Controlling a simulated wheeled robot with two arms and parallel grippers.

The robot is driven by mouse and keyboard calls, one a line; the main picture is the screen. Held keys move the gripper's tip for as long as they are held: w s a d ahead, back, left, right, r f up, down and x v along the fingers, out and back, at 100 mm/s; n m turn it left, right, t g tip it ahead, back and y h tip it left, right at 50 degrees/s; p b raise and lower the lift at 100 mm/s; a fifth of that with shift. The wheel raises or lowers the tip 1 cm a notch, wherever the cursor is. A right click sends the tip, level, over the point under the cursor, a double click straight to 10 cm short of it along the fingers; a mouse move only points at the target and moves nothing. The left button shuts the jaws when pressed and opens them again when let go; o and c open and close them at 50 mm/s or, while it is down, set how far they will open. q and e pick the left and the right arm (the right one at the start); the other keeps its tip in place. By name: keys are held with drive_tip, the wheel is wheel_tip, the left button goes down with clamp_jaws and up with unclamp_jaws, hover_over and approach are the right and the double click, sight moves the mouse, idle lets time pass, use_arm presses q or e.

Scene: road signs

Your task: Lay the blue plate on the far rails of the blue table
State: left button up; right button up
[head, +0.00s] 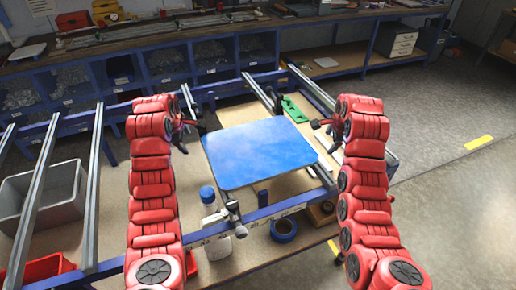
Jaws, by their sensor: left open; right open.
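The blue plate (258,152) lies flat across the near part of the metal rails of the blue table (272,210), between my two arms. My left gripper (188,132) is open just off the plate's far left corner and looks empty. My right gripper (322,128) is open just off the plate's right edge, also empty. Both grippers are partly hidden by my red arms. The far ends of the rails (260,90) show bare beyond the plate.
A green part (294,109) lies beyond the plate. A blue tape roll (284,229) and a blue-capped bottle (207,195) stand near the front. A grey bin (62,192) is at the left. A workbench with blue bins (165,60) runs along the back.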

use_arm(q)
drive_tip(key=d+x, duration=0.1)
drive_tip(key=x, duration=0.7)
drive_tip(key=shift+d, duration=0.25)
use_arm(e)
drive_tip(key=a+x, duration=0.1)
drive_tip(key=x, duration=0.7)
drive_tip(key=shift+a, duration=0.3)
